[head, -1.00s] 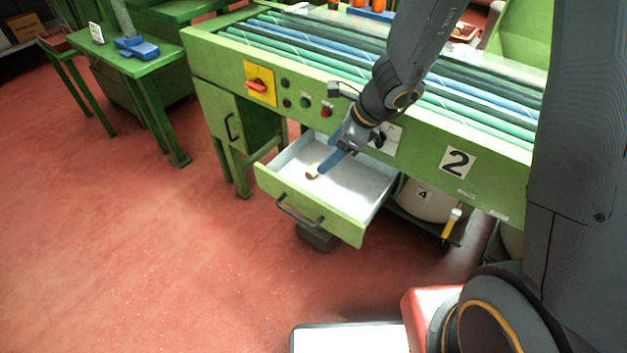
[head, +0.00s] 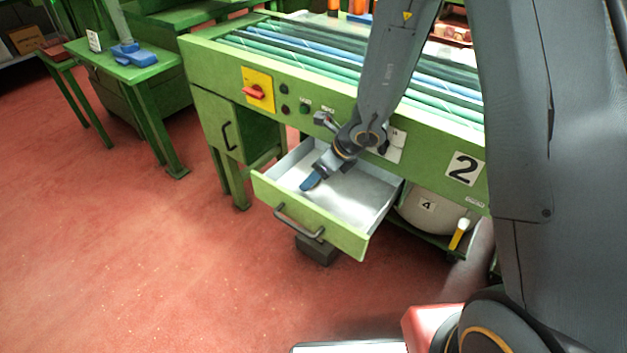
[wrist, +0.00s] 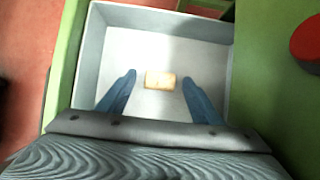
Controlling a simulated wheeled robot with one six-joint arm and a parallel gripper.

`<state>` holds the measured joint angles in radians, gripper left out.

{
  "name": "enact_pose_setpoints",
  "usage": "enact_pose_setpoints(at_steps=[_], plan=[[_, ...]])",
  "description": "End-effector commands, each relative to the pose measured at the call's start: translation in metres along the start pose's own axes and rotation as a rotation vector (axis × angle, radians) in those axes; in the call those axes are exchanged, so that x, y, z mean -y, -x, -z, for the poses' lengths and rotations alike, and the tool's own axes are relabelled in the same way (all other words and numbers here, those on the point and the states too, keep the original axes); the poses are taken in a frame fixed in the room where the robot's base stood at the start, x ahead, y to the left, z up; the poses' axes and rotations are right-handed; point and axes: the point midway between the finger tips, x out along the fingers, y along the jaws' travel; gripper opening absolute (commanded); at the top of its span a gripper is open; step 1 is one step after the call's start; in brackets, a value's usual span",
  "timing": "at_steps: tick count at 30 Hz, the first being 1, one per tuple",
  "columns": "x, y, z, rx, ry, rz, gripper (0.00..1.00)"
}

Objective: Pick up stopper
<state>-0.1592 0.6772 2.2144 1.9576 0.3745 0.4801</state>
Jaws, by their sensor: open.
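The cork stopper (wrist: 160,80) is a small tan block on the white floor of the open drawer. In the wrist view it lies between and slightly beyond the tips of my two blue fingers, with a gap on each side. My gripper (wrist: 158,80) is open and empty. In the head view my gripper (head: 311,182) reaches into the drawer (head: 305,216) and hides the stopper there. I cannot tell how high the fingertips are above the drawer floor.
The drawer's pale walls (wrist: 92,55) stand around the fingers on the sides. The green machine (head: 350,115) with its rollers rises behind the drawer, and a red button (wrist: 308,45) shows at the right of the wrist view. Red floor lies open at the left.

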Motion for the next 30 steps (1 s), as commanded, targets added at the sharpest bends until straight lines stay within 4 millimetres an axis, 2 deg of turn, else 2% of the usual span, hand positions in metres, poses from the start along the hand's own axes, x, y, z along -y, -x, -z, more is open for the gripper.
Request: enact_pose_setpoints(at_steps=[8,16,25,30], plan=[[0.000,-0.003,0.000,0.001,0.001,0.000,0.59],[0.000,-0.003,0.000,0.000,0.001,0.000,0.16],[0.000,-0.002,-0.001,0.001,0.001,0.001,0.16],[0.000,0.008,-0.007,0.002,0.002,0.001,0.16]])
